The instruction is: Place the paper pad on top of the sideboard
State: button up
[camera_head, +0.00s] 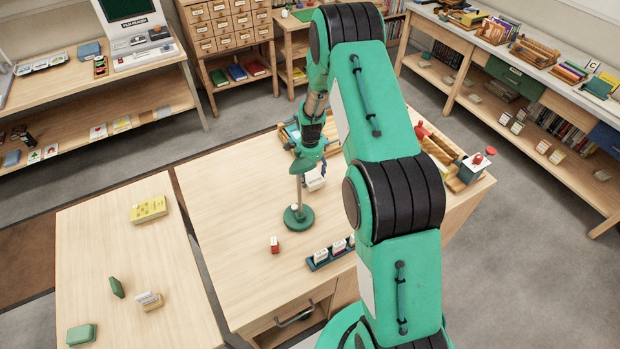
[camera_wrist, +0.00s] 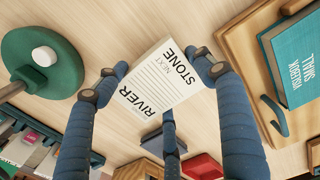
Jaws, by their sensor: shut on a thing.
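My gripper (camera_wrist: 155,80) is shut on a white paper pad (camera_wrist: 158,88), printed with lines and the words RIVER and STONE. Its blue fingers are on both sides of the pad. In the head view the pad (camera_head: 314,181) is a small white block over the middle table (camera_head: 222,200), beside a green lamp; its gap to the tabletop is unclear. Which furniture is the sideboard is not certain; a long white-topped shelf unit (camera_head: 471,50) stands at the right and a wooden unit (camera_head: 150,82) at the upper left.
The green lamp (camera_head: 298,217) stands close to my gripper. A red block (camera_head: 274,244) and a card holder (camera_head: 330,254) lie nearby. A teal book (camera_wrist: 290,55) rests on a wooden tray.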

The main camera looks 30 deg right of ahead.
aim_at(310, 174)
jog(key=shift+f, duration=1.1)
jog(key=shift+f, duration=0.15)
jog(key=o, duration=1.2)
notch_tip(310, 174, up, 12)
jog(key=shift+r, duration=0.15)
